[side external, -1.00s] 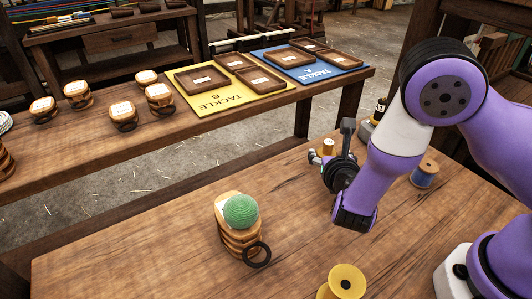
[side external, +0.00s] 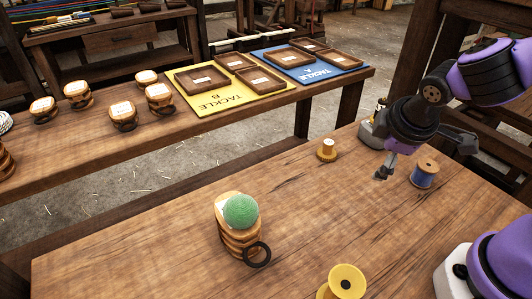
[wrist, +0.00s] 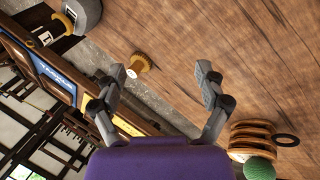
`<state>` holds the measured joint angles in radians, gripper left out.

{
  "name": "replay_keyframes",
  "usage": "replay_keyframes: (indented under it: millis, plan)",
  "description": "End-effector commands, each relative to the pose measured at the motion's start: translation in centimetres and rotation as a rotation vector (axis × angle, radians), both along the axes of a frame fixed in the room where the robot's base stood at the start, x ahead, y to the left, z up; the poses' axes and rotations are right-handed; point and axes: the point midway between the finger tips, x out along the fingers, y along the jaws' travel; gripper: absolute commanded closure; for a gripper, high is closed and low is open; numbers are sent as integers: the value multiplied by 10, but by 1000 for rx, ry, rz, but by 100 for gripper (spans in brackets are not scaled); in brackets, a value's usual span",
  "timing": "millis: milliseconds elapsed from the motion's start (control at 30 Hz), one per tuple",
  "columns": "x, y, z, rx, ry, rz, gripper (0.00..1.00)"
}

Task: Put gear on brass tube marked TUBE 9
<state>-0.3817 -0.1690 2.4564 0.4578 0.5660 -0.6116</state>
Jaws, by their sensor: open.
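A small upright brass-coloured tube (side external: 328,146) with a pale label stands near the back edge of the front table. A yellow, toothed-looking disc (side external: 326,156) is at its foot and seems to be around it. The labelled tube (wrist: 131,73) and the disc (wrist: 141,62) also show in the wrist view. The lettering is too small to read. My gripper (side external: 425,160) is open and above the table, to the right of the tube and apart from it. In the wrist view its two spread fingers (wrist: 160,82) have nothing between them.
A blue spool (side external: 425,174) stands near my gripper, and a grey-based object (side external: 372,134) is behind it. A yellow spool (side external: 346,282) is in front. The table's middle is clear.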

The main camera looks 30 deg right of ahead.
Motion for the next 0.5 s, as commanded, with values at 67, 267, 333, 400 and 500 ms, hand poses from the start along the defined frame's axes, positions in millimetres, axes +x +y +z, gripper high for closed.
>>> replay_keyframes:
  millis: [67, 267, 333, 400, 500]
  plan:
    - [-9, -1, 26, 191, -82, -197, 17]
    - [-35, 1, 68, 469, -192, -485, 17]
    - [-41, 2, 75, 509, -210, -531, 27]
    - [-44, 3, 79, 530, -219, -557, 39]
    - [-46, 3, 80, 539, -222, -567, 39]
